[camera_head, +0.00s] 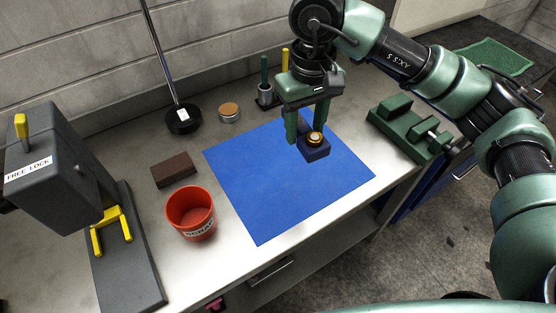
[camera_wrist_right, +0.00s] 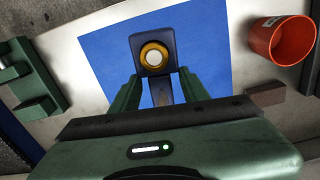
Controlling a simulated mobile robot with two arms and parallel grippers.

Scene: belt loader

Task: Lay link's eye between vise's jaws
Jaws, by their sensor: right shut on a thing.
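My right gripper (camera_head: 306,136) is shut on the link, above the blue mat. The link's end is a dark navy block (camera_head: 315,152) with a yellow ring around a pale centre. In the right wrist view this end (camera_wrist_right: 153,54) sticks out beyond my fingertips, and a brownish shank (camera_wrist_right: 161,92) runs back between the fingers. The green vise (camera_head: 409,126) stands at the table's right edge, to the right of the gripper and apart from the link. It shows partly at the left of the wrist view (camera_wrist_right: 30,85). My left gripper is not in view.
A blue mat (camera_head: 250,190) covers mid-table. A red bucket (camera_head: 190,213), a brown block (camera_head: 174,169), a round tin (camera_head: 229,112) and a dark lamp base (camera_head: 183,120) stand left of it. A grey press (camera_head: 65,170) with yellow parts is far left.

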